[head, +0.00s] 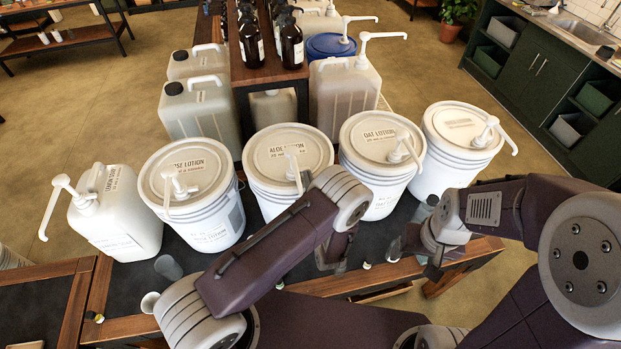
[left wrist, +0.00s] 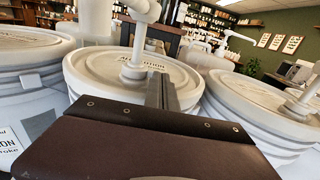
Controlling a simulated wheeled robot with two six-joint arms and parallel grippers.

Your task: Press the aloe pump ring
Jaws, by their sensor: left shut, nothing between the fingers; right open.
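The aloe lotion bucket (head: 268,149) is white with a labelled lid and stands second from the left in the row of buckets. Its white pump (head: 291,165) rises from the lid, with its lower part close to my left arm. In the left wrist view the pump's ring (left wrist: 134,73) sits around the base of the stem on the lid. My left gripper (left wrist: 162,85) is shut and empty, its fingers just right of the ring; I cannot tell whether they touch. In the head view its fingertips are hard to make out. My right gripper (head: 413,232) is open and empty, in front of the buckets.
Similar pump buckets stand left (head: 187,171) and right (head: 381,140) of the aloe bucket, with another (head: 461,125) at far right. A white pump jug (head: 117,215) stands at far left. Grey cup (head: 168,267) is near the front. Jugs and brown bottles (head: 291,45) fill the back.

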